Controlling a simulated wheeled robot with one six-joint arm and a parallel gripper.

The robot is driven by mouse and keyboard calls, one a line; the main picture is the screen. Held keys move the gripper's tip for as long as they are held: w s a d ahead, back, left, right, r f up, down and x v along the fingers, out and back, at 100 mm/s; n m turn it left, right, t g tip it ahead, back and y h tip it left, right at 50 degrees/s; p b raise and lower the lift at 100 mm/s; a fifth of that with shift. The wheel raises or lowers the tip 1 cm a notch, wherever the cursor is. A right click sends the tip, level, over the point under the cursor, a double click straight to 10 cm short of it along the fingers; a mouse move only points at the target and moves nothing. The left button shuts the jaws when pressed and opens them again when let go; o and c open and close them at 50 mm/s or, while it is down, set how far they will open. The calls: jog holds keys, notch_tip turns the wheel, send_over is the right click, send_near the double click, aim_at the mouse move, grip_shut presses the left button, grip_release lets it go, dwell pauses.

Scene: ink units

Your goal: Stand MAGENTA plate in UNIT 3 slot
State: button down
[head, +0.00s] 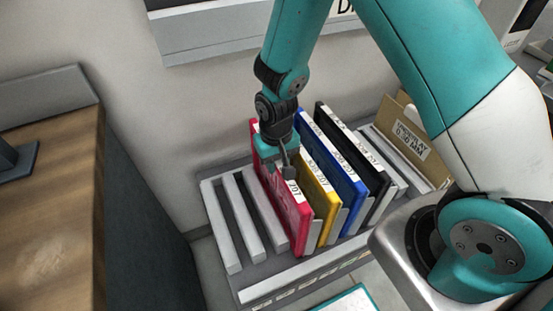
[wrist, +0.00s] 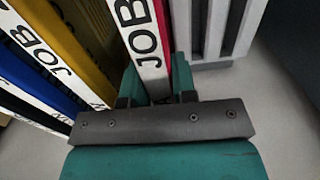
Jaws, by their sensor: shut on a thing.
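The magenta plate (head: 288,208) stands upright in the slotted rack, with a white JOB label along its top edge. My gripper (head: 286,160) is above it and shut on its top edge. In the wrist view the plate's labelled edge (wrist: 147,48) lies between the two teal fingers (wrist: 159,86). The rack (head: 233,236) has grey dividers, with empty slots to the left of the magenta plate. The plate's lower edge is hidden in the rack. I cannot read which slot is UNIT 3.
Yellow (head: 322,197), blue (head: 340,178) and black (head: 362,165) plates stand to the right of the magenta one. A cardboard box with a label (head: 409,138) is behind at the right. A wooden cabinet top (head: 50,200) is at the left, and the wall is behind the rack.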

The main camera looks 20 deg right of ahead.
jog(key=shift+f, duration=0.4)
dwell(0.6)
jog(key=c, duration=0.8)
grip_release()
jog(key=shift+c, duration=0.2)
notch_tip(320, 180, up, 17)
jog(key=shift+r+p, duration=0.2)
jog(key=shift+p, duration=0.2)
notch_tip(320, 180, up, 5)
jog(key=p, duration=0.4)
jog(key=shift+p, duration=0.4)
